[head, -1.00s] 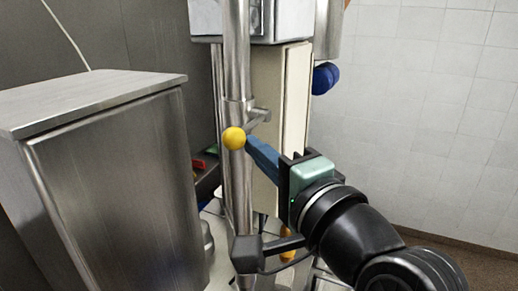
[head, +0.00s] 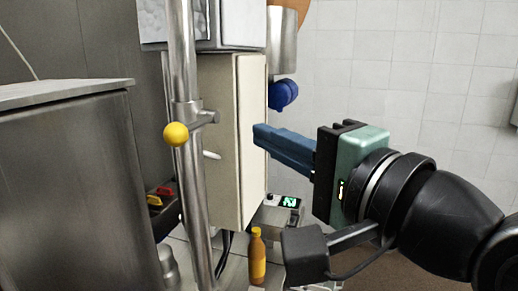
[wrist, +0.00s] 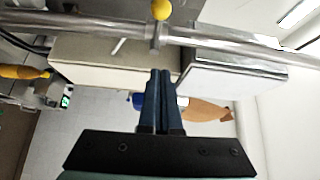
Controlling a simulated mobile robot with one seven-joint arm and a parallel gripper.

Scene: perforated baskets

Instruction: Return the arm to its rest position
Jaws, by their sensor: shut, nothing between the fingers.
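My gripper (head: 262,140) is at the middle of the head view, with its two blue fingers pressed together and nothing between them. The fingers point left, in front of a cream-coloured box-like cabinet (head: 222,140); I cannot tell whether they touch it. In the wrist view my gripper (wrist: 160,75) also shows shut, its tips below a metal pole (wrist: 220,43) in the picture. My arm comes in from the right edge of the head view.
The upright metal pole (head: 190,200) with a yellow ball (head: 176,134) stands left of the fingers. A steel cabinet (head: 70,190) fills the left. An orange bottle (head: 257,258) and a small device with a green display (head: 289,202) are below. The tiled wall (head: 400,70) side looks free.

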